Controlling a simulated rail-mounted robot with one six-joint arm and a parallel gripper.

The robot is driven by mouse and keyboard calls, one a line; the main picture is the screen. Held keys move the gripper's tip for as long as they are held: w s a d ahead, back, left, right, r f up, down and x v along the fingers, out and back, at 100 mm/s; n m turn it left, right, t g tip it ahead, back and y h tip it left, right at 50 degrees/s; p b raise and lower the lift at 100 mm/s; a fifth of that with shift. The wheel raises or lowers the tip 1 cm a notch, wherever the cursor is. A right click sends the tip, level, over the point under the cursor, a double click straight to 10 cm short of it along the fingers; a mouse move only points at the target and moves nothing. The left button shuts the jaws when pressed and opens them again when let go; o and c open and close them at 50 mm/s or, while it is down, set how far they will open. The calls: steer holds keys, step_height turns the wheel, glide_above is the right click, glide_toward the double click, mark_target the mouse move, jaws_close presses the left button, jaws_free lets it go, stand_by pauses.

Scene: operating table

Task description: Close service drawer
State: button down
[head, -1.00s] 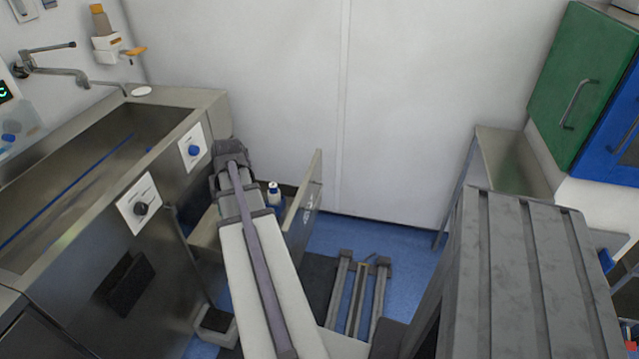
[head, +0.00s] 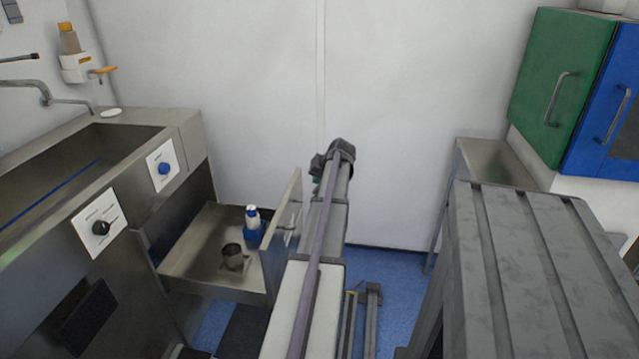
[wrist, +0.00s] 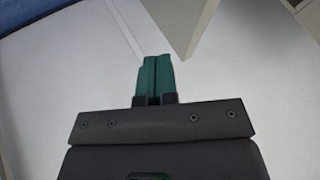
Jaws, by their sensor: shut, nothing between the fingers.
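The service drawer (head: 205,262) is a steel drawer pulled out from under the sink unit. Its upright front panel (head: 277,240) stands well away from the cabinet. In the head view my gripper is mostly hidden by my own arm, just right of the front panel, on its outer side. In the wrist view my gripper (wrist: 156,62) has its teal fingers pressed together, empty. A pale panel corner, which looks like the drawer front (wrist: 183,22), is just beyond the fingertips to the right. I see no clear contact.
In the drawer are a white-and-blue bottle (head: 253,222) and a dark round cup (head: 232,254). The sink unit (head: 190,130) is at left, a ribbed grey block (head: 540,270) at right. A white wall (head: 400,90) closes the back.

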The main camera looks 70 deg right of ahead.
mark_target(296, 187)
steer(key=w+f, duration=0.1)
steer(key=w, duration=0.1)
steer(key=w+f+b, duration=0.1)
steer(key=w, duration=0.1)
steer(key=w+d+f+b, duration=0.1)
steer(key=w+f, duration=0.1)
steer(key=shift+w, duration=0.25)
steer(key=shift+w, duration=0.1)
steer(key=w+a, duration=0.2)
steer(key=w, duration=1.5)
steer(key=w+a, duration=0.2)
steer(key=w, duration=1.5)
